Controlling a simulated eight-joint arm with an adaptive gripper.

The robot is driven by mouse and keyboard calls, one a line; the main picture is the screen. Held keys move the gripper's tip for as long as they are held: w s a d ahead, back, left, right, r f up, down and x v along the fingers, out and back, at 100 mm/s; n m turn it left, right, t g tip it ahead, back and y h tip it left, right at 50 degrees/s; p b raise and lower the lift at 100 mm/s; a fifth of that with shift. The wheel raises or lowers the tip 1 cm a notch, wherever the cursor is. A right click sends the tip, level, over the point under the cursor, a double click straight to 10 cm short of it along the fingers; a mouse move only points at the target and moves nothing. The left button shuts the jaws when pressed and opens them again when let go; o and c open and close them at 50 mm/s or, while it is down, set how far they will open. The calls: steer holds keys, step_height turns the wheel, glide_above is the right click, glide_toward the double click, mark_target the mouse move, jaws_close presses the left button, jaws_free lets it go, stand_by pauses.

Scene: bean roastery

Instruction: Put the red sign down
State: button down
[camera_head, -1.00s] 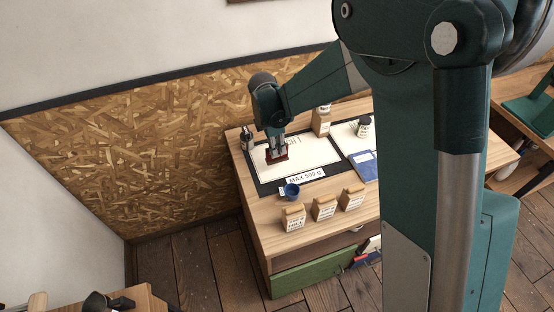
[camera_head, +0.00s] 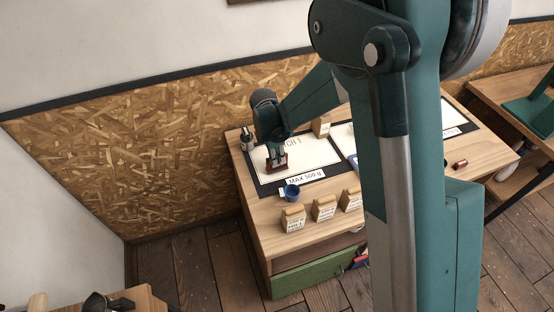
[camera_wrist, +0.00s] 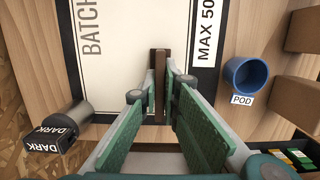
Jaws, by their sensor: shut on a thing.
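My gripper (camera_head: 276,158) is above the left end of the bench, over the white card marked BATCH 1 (camera_head: 310,152). It is shut on the small dark red sign (camera_head: 277,168). In the wrist view my gripper (camera_wrist: 160,95) has its green-padded fingers on either side of the sign, which shows from above as a narrow brown-red bar (camera_wrist: 160,58). The sign is at the card's lower left area, near the MAX 500 g label (camera_head: 305,178). I cannot tell whether its base touches the card. Its face is hidden from the wrist view.
A blue cup (camera_head: 291,193) tagged POD stands in front of the card. A dark canister (camera_wrist: 68,120) labelled DARK stands at the bench's left side. Several paper bags (camera_head: 324,208) line the front edge. A red cylinder (camera_head: 459,163) lies on the right. My arm hides the bench's middle.

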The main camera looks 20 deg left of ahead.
steer(key=shift+f, duration=0.35)
steer(key=c, duration=2.6)
jaws_free()
steer(key=shift+o, duration=0.2)
steer(key=shift+r, duration=0.25)
step_height(320, 180, up, 12)
steer(key=s+a, duration=0.1)
steer(key=shift+s, duration=0.15)
steer(key=shift+a+f, duration=0.1)
steer(key=shift+a, duration=0.05)
